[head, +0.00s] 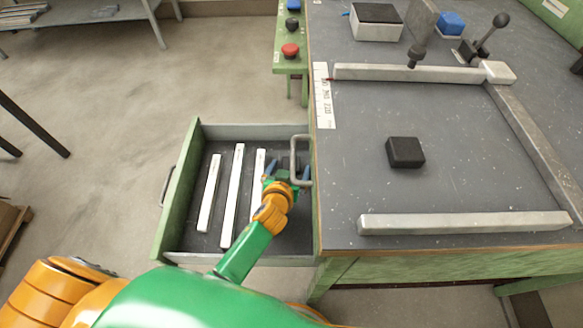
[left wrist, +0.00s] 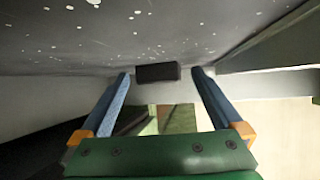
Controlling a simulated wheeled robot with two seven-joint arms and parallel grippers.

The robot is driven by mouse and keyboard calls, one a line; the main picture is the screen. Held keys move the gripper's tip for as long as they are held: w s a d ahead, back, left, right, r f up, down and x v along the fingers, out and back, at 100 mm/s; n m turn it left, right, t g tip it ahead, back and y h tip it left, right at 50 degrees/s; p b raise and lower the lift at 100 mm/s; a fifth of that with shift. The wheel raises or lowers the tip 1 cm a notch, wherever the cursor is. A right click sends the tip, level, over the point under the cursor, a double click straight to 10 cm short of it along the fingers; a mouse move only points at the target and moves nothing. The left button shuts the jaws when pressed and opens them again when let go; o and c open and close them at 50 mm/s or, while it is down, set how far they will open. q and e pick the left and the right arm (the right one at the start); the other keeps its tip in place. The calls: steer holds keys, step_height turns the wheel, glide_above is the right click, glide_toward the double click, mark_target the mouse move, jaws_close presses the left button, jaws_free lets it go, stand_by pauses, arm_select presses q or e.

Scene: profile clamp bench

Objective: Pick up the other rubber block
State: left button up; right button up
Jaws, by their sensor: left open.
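One black rubber block (head: 405,152) lies on the grey bench top, inside the bar frame. My left gripper (head: 287,172) is over the right part of the open drawer, beside the bench's left edge, with its blue fingers open. In the left wrist view a dark block (left wrist: 157,72) shows between and just beyond the fingertips, with a small gap on each side. It lies against a speckled grey surface. My right gripper is not in view.
The drawer (head: 185,195) holds several white bars (head: 232,195). A grey handle (head: 301,160) stands close to my left gripper. Pale bars (head: 465,222) frame the bench area. A clamp (head: 470,50), a blue block (head: 451,23) and a black-topped white box (head: 376,28) stand at the back.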

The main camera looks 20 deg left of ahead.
arm_select(q)
steer(key=shift+w+f, duration=0.1)
steer(key=shift+w, duration=0.05)
steer(key=c, duration=1.4)
